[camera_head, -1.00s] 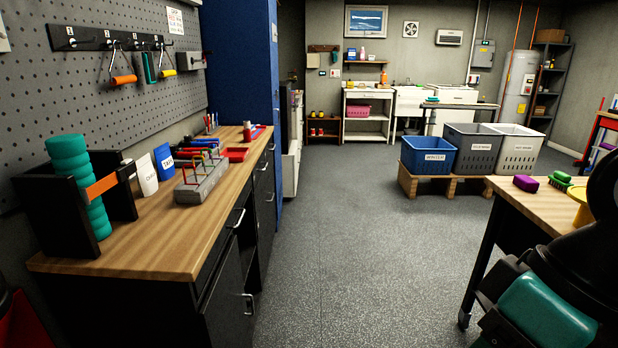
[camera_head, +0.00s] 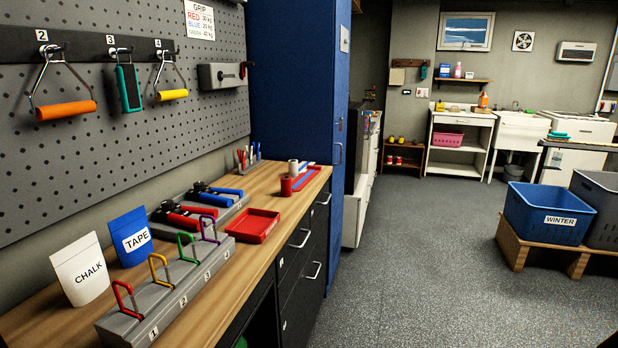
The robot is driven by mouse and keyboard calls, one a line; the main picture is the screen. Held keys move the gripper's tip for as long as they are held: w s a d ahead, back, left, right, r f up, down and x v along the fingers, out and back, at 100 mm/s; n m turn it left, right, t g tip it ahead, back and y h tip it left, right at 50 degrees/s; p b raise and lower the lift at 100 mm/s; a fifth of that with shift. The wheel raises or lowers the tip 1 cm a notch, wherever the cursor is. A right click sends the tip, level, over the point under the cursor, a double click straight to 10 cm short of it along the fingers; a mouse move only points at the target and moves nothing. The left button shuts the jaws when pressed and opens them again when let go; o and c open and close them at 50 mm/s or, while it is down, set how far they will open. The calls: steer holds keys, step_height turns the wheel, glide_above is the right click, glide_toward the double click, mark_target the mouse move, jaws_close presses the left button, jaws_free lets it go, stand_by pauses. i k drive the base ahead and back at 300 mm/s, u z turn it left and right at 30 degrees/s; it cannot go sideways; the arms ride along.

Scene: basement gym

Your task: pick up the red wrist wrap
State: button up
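A small upright red roll (camera_head: 286,187) stands near the far end of the wooden counter (camera_head: 190,318). It looks like the red wrist wrap, though it is small in view. A white roll (camera_head: 293,168) stands just behind it. Flat red and blue strips (camera_head: 306,178) lie beside the rolls, toward the counter's front edge. My gripper is not in view, so what it holds cannot be seen.
A red tray (camera_head: 255,226), red and blue hand grips (camera_head: 187,214) and a grey block with coloured carabiners (camera_head: 150,312) sit nearer on the counter. Chalk (camera_head: 80,268) and tape (camera_head: 131,236) pouches stand behind. The floor (camera_head: 420,255) to the right is clear.

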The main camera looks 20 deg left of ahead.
mark_target(288, 187)
steer(key=i, duration=4)
steer(key=u, duration=3.6)
